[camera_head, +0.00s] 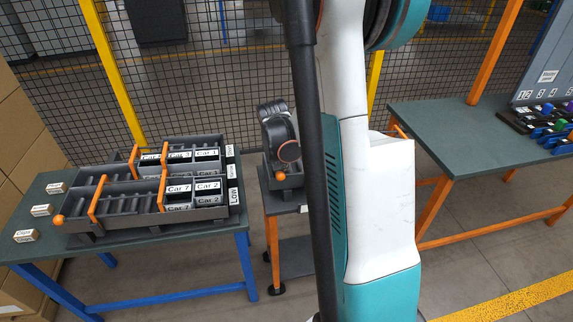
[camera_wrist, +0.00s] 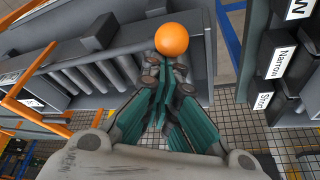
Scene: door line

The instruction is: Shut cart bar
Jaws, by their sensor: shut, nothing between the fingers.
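In the wrist view an orange ball knob (camera_wrist: 172,39) sits at the edge of a grey slotted rack (camera_wrist: 120,72). My gripper (camera_wrist: 165,78) is shut and empty, its fingertips just short of the knob in the picture; I cannot tell whether they touch it. In the head view a dark slotted rack (camera_head: 110,212) lies on the left table, with orange bars (camera_head: 162,188) across it and an orange ball (camera_head: 57,220) at its front left corner. I cannot tell whether this is the same knob.
The left table (camera_head: 20,250) also bears small labelled blocks (camera_head: 41,210). A green-topped table (camera_head: 450,140) is at right. Labelled dark bins (camera_wrist: 280,65) stand right of my gripper in the wrist view.

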